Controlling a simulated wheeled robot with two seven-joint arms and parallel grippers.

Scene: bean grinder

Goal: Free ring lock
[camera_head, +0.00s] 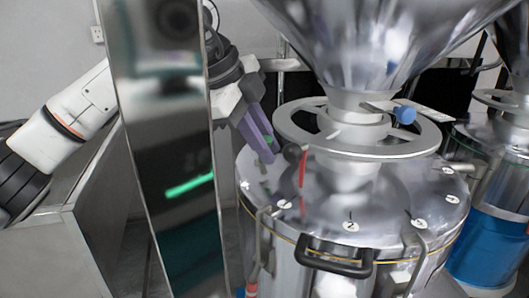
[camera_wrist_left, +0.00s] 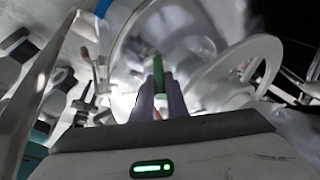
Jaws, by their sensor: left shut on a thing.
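A flat metal ring (camera_head: 420,140) with spokes circles the neck under the steel funnel, above the round lid. It also shows in the wrist view (camera_wrist_left: 262,62). My left gripper (camera_head: 268,146) is at the ring's left side, its purple fingers pointing down and right. In the wrist view the fingers (camera_wrist_left: 160,98) are close together, shut on a narrow green piece (camera_wrist_left: 158,68). I cannot tell how this piece joins the ring. A dark-tipped lever and a red strip (camera_head: 303,168) are just right of the fingers. My right gripper is not in view.
A blue knob (camera_head: 405,115) sits at the ring's right. The lid (camera_head: 335,205) has several clamps around its rim and a black handle (camera_head: 336,266) in front. A shiny upright panel (camera_head: 165,130) hides part of my left arm. A second vessel (camera_head: 490,235) stands at right.

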